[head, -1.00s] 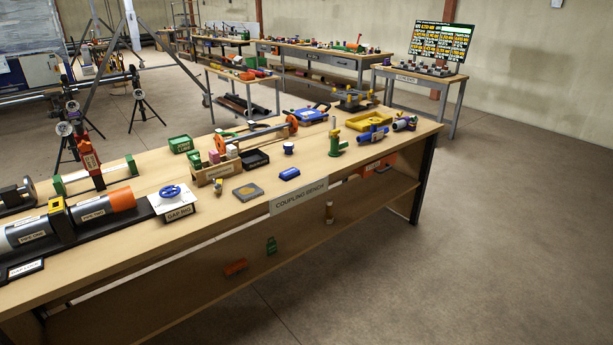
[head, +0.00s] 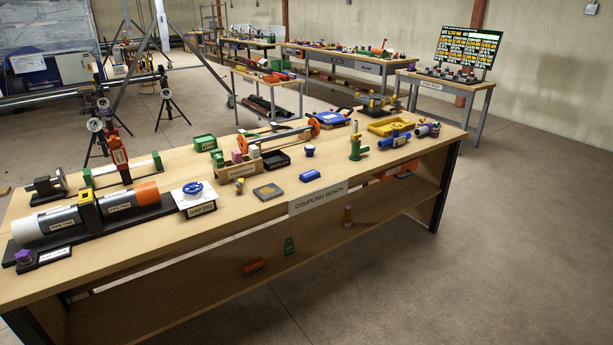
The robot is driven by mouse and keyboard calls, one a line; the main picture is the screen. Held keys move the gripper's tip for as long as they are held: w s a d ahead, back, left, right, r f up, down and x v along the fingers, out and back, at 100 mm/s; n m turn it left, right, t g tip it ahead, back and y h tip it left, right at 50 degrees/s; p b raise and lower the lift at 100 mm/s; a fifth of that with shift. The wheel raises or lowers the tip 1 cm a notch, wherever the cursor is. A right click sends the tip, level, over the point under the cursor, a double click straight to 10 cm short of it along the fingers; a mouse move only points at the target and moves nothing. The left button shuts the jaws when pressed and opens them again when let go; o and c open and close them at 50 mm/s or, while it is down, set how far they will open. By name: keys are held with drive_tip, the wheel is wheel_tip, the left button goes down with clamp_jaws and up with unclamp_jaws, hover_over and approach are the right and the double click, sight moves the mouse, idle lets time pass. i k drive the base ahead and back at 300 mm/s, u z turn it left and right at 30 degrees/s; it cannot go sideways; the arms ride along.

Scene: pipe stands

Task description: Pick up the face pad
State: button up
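No thing on the bench carries a readable face pad label, so I cannot tell for sure which one is the face pad. A flat grey square with a round tan patch (head: 268,192) lies near the front edge of the coupling bench (head: 235,215). A small blue block (head: 309,175) lies to its right, also near the front edge. Both lie apart from their neighbours. My gripper is not in view.
Left of the grey square are the gap rig with a blue wheel (head: 194,190) and a large grey and orange pipe (head: 130,202). Behind it stand a wooden caddy (head: 240,171) and a black tray (head: 276,161). Open floor (head: 500,250) lies right of the bench.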

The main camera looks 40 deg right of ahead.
sight(313, 174)
drive_tip(key=u, duration=0.05)
drive_tip(key=i, duration=0.9)
drive_tip(key=z, duration=0.05)
